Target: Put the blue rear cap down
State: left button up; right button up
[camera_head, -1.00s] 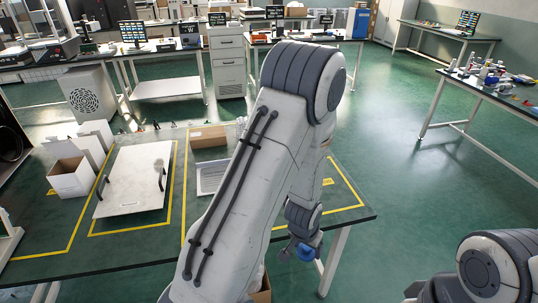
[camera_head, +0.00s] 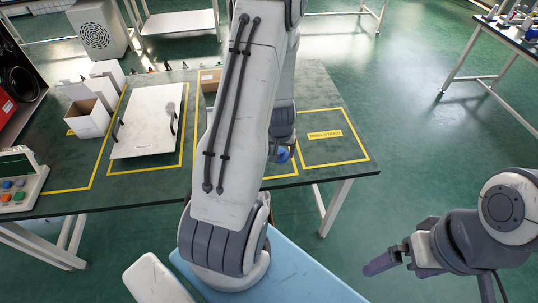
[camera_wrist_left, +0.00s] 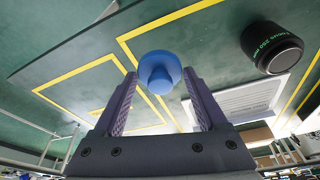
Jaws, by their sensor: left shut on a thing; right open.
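The blue rear cap (camera_wrist_left: 160,72) is held between the fingertips of my left gripper (camera_wrist_left: 158,88) in the left wrist view. In the head view the cap (camera_head: 283,155) shows small beside my left arm, which hides most of the left gripper and part of the table behind it. The cap appears over the front part of the green table (camera_head: 330,97), near yellow tape lines; its height above the top is hard to tell. My right gripper (camera_head: 385,262) is open and empty at the lower right, away from the table.
A black lens-like cylinder (camera_wrist_left: 272,47) and a white sheet or panel (camera_wrist_left: 245,100) lie near the cap. A white board with black handles (camera_head: 146,122), an open white box (camera_head: 88,108) and a brown box (camera_head: 209,80) are on the table. The labelled right taped area (camera_head: 333,151) looks empty.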

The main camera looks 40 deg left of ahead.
pick_arm(q)
jog(key=a, duration=0.1)
jog(key=a+f+b, duration=0.1)
jog(key=a+f, duration=0.1)
jog(key=shift+w+a+f, duration=0.25)
jog(key=shift+a, duration=0.1)
notch_tip(320, 180, down, 3)
jog(key=shift+b, duration=1)
jog(key=shift+f, duration=0.45)
jog(key=shift+f, duration=0.2)
jog(key=o, duration=1.2)
jog(key=shift+o, duration=0.2)
jog(key=shift+r, duration=0.1)
